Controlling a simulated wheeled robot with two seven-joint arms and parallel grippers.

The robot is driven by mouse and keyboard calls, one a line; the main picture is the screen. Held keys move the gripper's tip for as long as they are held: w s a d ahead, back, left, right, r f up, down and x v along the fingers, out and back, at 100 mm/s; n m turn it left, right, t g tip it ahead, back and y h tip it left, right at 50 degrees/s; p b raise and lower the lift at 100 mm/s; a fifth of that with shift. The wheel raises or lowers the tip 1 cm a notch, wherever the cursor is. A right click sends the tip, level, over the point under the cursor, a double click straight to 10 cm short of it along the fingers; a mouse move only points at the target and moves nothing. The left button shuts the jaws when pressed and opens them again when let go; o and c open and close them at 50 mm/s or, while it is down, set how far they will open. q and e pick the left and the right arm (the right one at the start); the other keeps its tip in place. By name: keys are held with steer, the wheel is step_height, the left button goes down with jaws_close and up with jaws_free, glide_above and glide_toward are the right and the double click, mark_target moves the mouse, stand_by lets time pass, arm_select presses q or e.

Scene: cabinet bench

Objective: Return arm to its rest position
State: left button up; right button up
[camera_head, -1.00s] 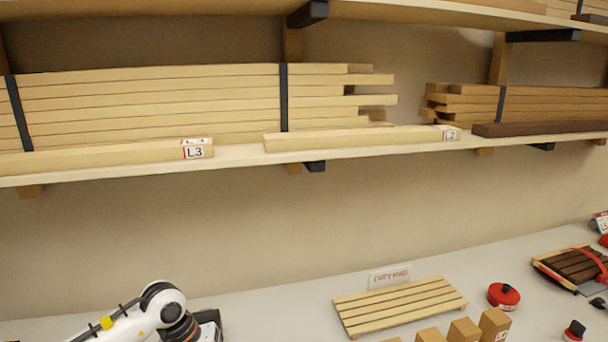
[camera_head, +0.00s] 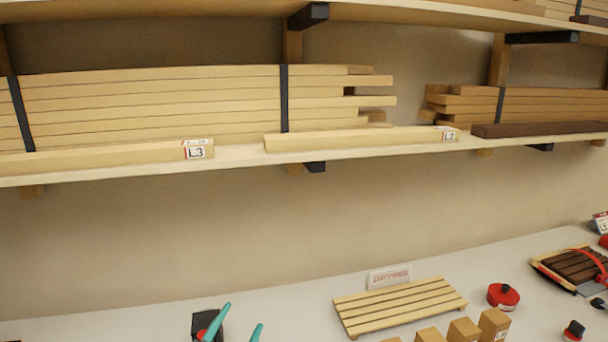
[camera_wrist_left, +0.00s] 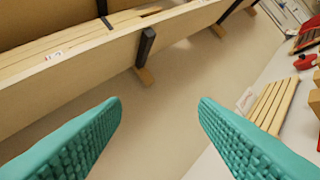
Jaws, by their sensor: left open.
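The rest of the left arm is out of the head view. My right gripper is in neither view.
A long shelf (camera_head: 235,156) with strapped timber (camera_head: 150,100) and labelled boards runs above the bench. On the bench (camera_head: 290,300) are a slatted rack (camera_head: 400,305) by a "DRYING" sign (camera_head: 389,277), wooden blocks (camera_head: 494,325), a red round object (camera_head: 503,296) and a dark-slatted tray (camera_head: 572,265).

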arm_select(q)
steer(key=s+a+f+n+g+y, duration=0.3)
steer(key=a+f+n+y, duration=0.1)
steer(key=f, duration=0.2)
steer(key=s+a+f+n+g+y, duration=0.3)
steer(key=s+a+f+n+g, duration=0.15)
steer(key=f, duration=0.25)
steer(key=s+f+g, duration=0.4)
steer(key=s+f, duration=0.1)
steer(key=s, duration=0.4)
steer(key=s+f+g, duration=0.4)
steer(key=s+g, duration=0.1)
steer(key=s, duration=0.3)
step_height(320, 180, down, 31)
steer(key=s+g+b, duration=0.1)
steer(key=s+b, duration=0.1)
steer(key=b, duration=0.2)
steer(key=s+a+f+g+b, duration=0.1)
steer(key=s+a+f+b, duration=0.2)
steer(key=s+f, duration=1.3)
steer(key=shift+a+f+h, duration=0.3)
steer(key=shift+a+f, duration=0.05)
steer(key=shift+f, duration=1.15)
